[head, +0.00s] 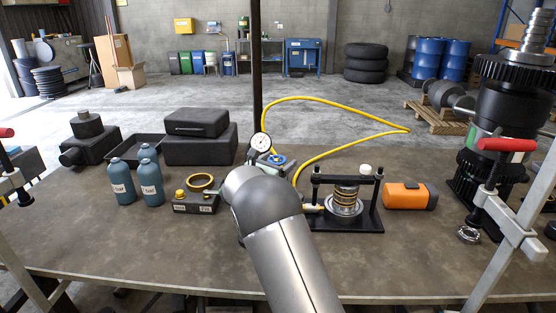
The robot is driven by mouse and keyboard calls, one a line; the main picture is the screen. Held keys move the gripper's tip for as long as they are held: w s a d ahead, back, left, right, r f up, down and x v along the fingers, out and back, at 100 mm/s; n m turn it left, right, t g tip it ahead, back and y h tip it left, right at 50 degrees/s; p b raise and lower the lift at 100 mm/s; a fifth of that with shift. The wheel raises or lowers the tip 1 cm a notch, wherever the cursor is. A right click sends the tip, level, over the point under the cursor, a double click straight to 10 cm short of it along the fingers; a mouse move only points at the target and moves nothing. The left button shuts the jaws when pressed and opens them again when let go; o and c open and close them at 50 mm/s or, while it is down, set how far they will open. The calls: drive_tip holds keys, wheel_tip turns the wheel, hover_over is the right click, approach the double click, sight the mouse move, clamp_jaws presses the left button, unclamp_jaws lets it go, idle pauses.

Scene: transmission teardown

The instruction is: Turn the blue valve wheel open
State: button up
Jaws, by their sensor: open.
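The small blue valve wheel (278,160) shows just behind my arm, near the middle of the workbench (110,240). It sits beside a white round pressure gauge (261,143) on a small fitting with a yellow hose (345,142). My arm rises from the bottom edge and bends in front of this fitting, covering its lower part. My gripper is hidden by the arm, so I cannot see whether it touches the wheel. How far the wheel is turned cannot be told.
Left of my arm stand blue-grey bottles (151,185), a small box with a brass ring (200,182) and black cases (200,145). To the right are a black press frame (375,205), an orange case (409,196) and a tall gear stack (505,120). The left front of the bench is clear.

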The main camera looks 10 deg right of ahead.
drive_tip(key=shift+c, duration=0.3)
drive_tip(key=c, duration=0.9)
drive_tip(key=shift+c, duration=0.2)
drive_tip(key=shift+f+b, duration=0.2)
drive_tip(key=shift+b, duration=0.65)
